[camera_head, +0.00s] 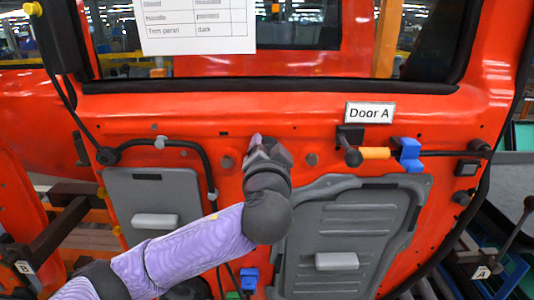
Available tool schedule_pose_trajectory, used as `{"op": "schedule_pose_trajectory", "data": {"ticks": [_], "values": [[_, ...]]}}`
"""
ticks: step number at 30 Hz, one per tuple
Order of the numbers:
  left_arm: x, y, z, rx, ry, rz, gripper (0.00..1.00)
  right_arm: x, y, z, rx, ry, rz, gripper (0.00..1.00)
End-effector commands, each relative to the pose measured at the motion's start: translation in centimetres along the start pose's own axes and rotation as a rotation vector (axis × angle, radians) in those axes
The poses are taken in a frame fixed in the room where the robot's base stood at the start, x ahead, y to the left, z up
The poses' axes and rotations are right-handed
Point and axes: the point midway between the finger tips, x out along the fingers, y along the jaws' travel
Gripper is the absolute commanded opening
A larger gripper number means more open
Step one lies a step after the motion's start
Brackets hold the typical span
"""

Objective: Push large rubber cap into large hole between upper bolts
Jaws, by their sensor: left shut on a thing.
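The orange-red door panel (290,115) fills most of the head view. Two dark grey round bolts, a left one (227,162) and a right one (312,159), sit on it at nearly the same height. My left gripper (260,145) is up against or just in front of the panel between these bolts, above the two grey cover plates. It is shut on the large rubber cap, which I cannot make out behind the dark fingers. The large hole is also hidden behind the gripper. I cannot tell how far the cap sits in it. My right gripper is not in view.
A left grey plate (150,187) and a larger right plate (345,220) have pale handles. A black cable (185,145) runs left of the gripper. A black lever with an orange sleeve (375,153) and blue clip (408,155) are at right, below the "Door A" label (369,112).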

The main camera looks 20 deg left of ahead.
Motion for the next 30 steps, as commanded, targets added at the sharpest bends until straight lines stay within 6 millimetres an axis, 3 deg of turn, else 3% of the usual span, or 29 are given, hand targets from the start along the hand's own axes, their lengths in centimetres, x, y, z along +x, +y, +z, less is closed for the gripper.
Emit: {"op": "schedule_pose_trajectory", "data": {"ticks": [3, 30], "values": [[0.36, -0.80, -0.48, -0.005, 0.013, -0.019, 0.00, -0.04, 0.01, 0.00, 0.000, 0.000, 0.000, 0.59], [1.08, -0.91, -0.45, 0.000, 0.012, -0.021, 0.00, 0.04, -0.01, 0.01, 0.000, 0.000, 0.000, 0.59]]}}
